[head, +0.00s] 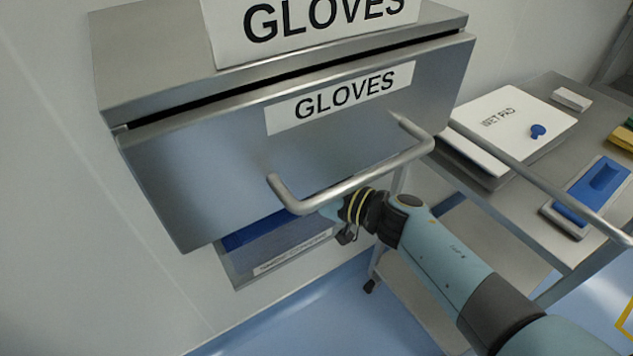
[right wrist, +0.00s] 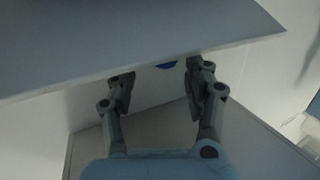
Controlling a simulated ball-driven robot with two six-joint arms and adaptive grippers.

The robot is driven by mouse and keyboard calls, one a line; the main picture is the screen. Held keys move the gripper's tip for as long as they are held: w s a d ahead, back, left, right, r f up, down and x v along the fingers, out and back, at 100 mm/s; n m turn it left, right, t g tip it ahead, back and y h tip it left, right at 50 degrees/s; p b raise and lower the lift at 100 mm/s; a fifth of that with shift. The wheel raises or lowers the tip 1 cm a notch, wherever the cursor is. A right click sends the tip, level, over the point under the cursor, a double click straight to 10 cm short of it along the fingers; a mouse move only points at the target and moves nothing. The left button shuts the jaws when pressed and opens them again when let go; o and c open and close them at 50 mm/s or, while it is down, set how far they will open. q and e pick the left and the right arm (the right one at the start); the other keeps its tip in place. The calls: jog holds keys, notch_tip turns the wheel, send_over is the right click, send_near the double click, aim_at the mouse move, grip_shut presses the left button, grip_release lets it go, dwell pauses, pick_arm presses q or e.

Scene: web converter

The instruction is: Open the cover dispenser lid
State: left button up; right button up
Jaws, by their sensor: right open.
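A grey metal box with a blue part (head: 265,232) is on the wall below the glove dispenser; the small print on its white label (head: 293,258) is not readable. The glove dispenser's front hides most of this box. My right gripper (head: 345,236) is beside the box's right side, under the bar handle, and partly hidden. In the right wrist view my right gripper (right wrist: 158,82) is open, its two fingers apart with nothing held. A small blue patch (right wrist: 167,65) shows between the fingertips, under the edge of a grey panel (right wrist: 130,40). My left gripper is out of view.
The steel glove dispenser (head: 190,150) with its bar handle (head: 350,185) overhangs my gripper closely. A metal cart (head: 470,215) at the right carries a wet pad box (head: 510,125) and a blue-topped item (head: 590,195). The blue floor (head: 340,310) below is clear.

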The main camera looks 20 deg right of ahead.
jog(key=v, duration=0.8)
